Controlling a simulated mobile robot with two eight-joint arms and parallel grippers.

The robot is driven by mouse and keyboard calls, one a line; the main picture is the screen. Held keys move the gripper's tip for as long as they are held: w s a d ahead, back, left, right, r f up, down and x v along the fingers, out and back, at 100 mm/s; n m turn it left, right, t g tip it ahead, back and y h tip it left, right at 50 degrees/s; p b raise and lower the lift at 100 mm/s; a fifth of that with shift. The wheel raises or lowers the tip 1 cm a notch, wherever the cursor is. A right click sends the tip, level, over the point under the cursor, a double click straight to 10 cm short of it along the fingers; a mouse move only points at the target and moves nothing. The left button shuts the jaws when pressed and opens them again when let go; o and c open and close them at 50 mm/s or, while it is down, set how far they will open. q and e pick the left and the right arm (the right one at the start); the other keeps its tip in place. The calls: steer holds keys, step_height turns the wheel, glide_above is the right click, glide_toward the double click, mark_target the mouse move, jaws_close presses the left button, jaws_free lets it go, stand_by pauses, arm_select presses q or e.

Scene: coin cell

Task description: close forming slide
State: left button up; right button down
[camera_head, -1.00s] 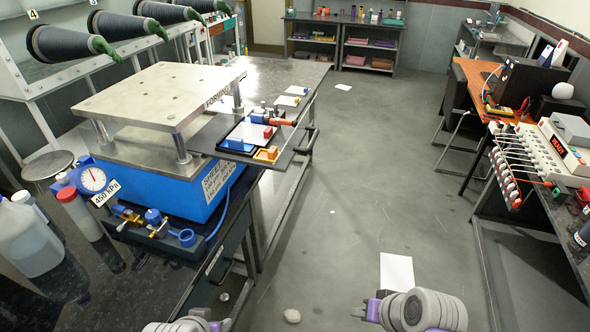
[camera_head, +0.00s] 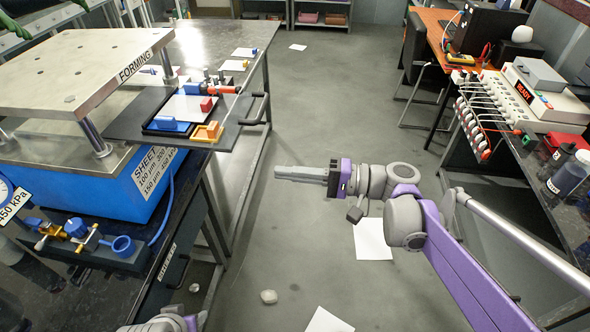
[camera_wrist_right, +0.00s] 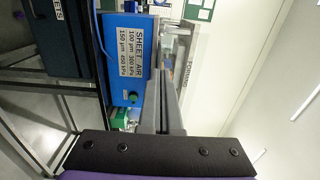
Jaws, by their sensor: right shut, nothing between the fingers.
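The forming press has a blue base (camera_head: 130,185) and a thick metal top plate marked FORMING (camera_head: 90,62). Its dark forming slide (camera_head: 125,128) sticks out to the right, carrying a white sheet plate, blue and orange blocks and a red block. A black handle (camera_head: 262,108) is at the slide's outer end. My right gripper (camera_head: 278,172) is shut and empty, pointing left, over the aisle, below and right of the handle in the picture, apart from it. In the right wrist view the closed fingers (camera_wrist_right: 168,105) point toward the blue press (camera_wrist_right: 128,60). My left gripper does not show.
The dark bench edge (camera_head: 215,180) runs along the aisle beside the press. Brass valves (camera_head: 75,232) and a blue hose stand at the press's front. At right is another bench with instruments (camera_head: 545,100). The aisle floor is open, with loose papers (camera_head: 372,240).

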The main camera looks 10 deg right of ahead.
steer(key=x, duration=0.9)
steer(key=shift+w+a+p, duration=0.2)
steer(key=shift+a+p, duration=0.1)
steer(key=shift+p, duration=0.1)
steer(key=x, duration=2.1)
steer(key=shift+f, duration=0.15)
